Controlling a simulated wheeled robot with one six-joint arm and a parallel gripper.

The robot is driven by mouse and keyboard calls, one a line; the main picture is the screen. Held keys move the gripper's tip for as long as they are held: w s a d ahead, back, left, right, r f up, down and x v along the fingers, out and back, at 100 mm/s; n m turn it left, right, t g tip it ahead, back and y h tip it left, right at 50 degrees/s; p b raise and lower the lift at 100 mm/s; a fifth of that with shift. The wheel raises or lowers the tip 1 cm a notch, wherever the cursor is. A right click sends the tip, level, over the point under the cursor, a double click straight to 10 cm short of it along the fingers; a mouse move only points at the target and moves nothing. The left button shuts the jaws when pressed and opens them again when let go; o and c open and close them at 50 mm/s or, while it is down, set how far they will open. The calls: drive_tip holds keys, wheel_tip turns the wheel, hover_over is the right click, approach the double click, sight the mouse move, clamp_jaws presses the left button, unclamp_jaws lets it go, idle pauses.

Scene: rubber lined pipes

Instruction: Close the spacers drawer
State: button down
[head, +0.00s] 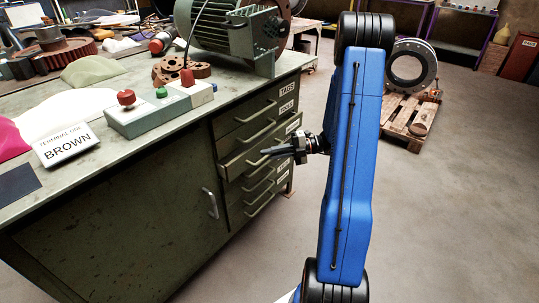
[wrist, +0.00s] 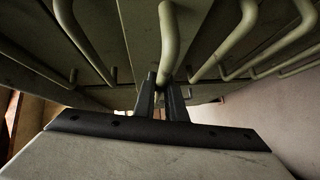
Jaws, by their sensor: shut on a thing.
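A green bench has a stack of drawers with bar handles. One drawer in the middle of the stack (head: 236,161) stands part way out; the others look closed. I cannot read its label, so I cannot confirm it is the spacers drawer. My gripper (head: 268,152) is at the front of this drawer, beside its handle. In the wrist view the two dark fingers (wrist: 162,92) are shut on a pale bar handle (wrist: 169,42), which passes between them. The fingertips are partly hidden in shadow and behind the handle.
A cupboard handle (head: 210,203) sticks out left of the drawers. A pallet (head: 408,130) lies at right; the floor between is clear.

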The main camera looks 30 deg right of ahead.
drive_tip(key=shift+w+a, duration=0.3)
drive_tip(key=shift+w, duration=0.6)
drive_tip(key=shift+w+a, duration=0.3)
drive_tip(key=shift+w, duration=0.6)
drive_tip(key=c, duration=1.8)
unclamp_jaws()
drive_tip(key=v, duration=1.7)
drive_tip(key=shift+s+d, duration=0.15)
drive_tip(key=shift+s, duration=0.05)
